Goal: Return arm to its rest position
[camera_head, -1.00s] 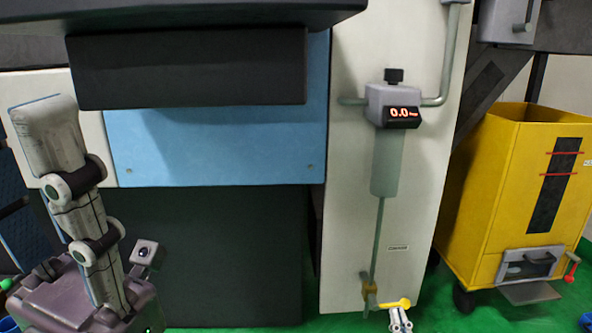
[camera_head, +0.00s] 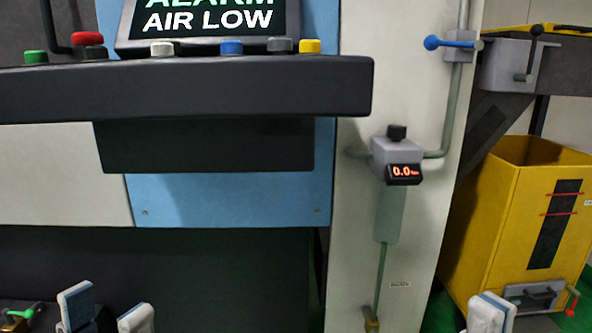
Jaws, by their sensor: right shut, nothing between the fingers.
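My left gripper (camera_head: 107,302) shows at the bottom left edge, with two pale fingers standing upright and well apart. Nothing is seen between them. My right gripper (camera_head: 491,302) shows at the bottom right edge, with its pale fingers together and nothing held. It is below and to the right of the grey air unit (camera_head: 397,153), apart from it, and in front of the yellow bin's lower left. The rest of both arms is mostly below the picture.
A dark console (camera_head: 190,88) with coloured buttons and an "ALARM AIR LOW" screen (camera_head: 205,22) juts out on the left. The air unit's display (camera_head: 404,172) reads 0.0. A blue-handled valve (camera_head: 458,44) is above right. A yellow bin (camera_head: 500,200) stands right.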

